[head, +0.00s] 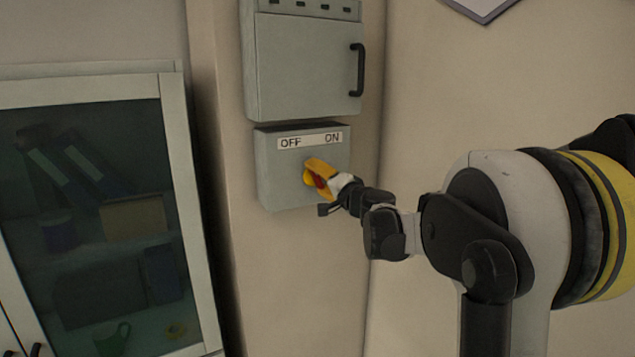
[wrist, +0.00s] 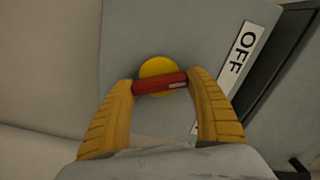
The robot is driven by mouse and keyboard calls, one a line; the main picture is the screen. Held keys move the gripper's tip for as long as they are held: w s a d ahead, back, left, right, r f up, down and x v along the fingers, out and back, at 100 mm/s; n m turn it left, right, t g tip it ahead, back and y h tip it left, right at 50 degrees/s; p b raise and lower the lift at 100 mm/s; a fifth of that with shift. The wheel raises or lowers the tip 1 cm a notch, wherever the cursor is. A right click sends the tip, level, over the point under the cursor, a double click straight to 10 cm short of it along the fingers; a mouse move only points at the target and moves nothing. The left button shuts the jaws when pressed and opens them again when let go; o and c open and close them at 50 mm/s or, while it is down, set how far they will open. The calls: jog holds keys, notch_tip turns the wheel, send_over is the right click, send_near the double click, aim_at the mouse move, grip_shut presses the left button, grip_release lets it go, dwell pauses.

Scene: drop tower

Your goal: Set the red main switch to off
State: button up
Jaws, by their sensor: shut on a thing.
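The red main switch (wrist: 160,83) is a red bar across a round yellow disc (wrist: 157,66) on the front of a grey box (head: 264,180). The box carries a label (head: 310,140) reading OFF at left and ON at right, above the switch. In the wrist view, my gripper (wrist: 160,86) has its two yellow fingers at the bar's two ends, shut on it. The bar lies slanted to the label, and its end with a pale mark points toward the OFF side. In the head view, my gripper (head: 320,177) covers most of the switch.
A closed grey cabinet (head: 303,70) with a black handle (head: 357,70) hangs just above the switch box. A glass-fronted cupboard (head: 175,150) stands at the left. The wall to the right of the box is bare beside my arm.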

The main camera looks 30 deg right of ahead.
jog(key=shift+n+b, duration=0.4)
jog(key=shift+n, duration=1.5)
jog(key=o, duration=1.2)
jog(key=shift+c, duration=0.2)
jog(key=shift+s, duration=0.1)
jog(key=s, duration=1.2)
jog(key=shift+d, duration=0.15)
jog(key=shift+w, duration=0.1)
